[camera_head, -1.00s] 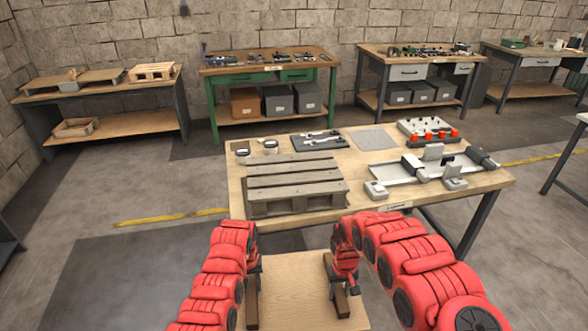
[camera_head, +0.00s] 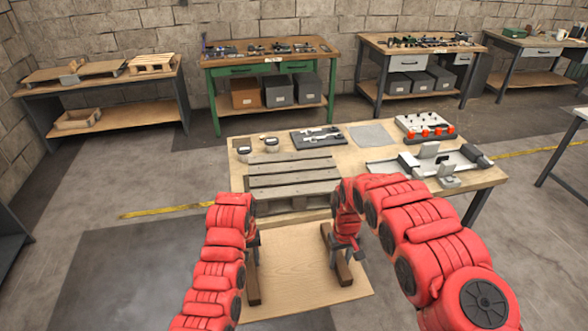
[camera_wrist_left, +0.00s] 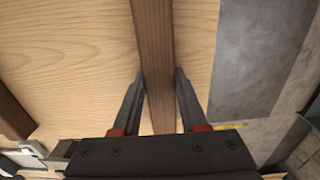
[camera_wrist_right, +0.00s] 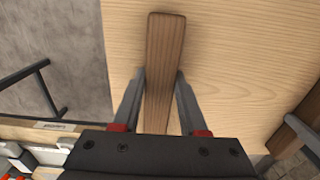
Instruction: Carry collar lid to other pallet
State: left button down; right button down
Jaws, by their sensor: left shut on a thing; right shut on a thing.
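The collar lid (camera_head: 290,270) is a pale wooden panel with two dark battens across it. The lid's underside and the gap to the pallet are hidden.
The pallet's table (camera_head: 340,160) also bears a tool tray (camera_head: 316,137), a grey metal fixture (camera_head: 425,163) and a rack with orange parts (camera_head: 428,128). The floor on the left (camera_head: 130,260) is clear.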

aim_at(294, 171)
jog(key=i, duration=1.65)
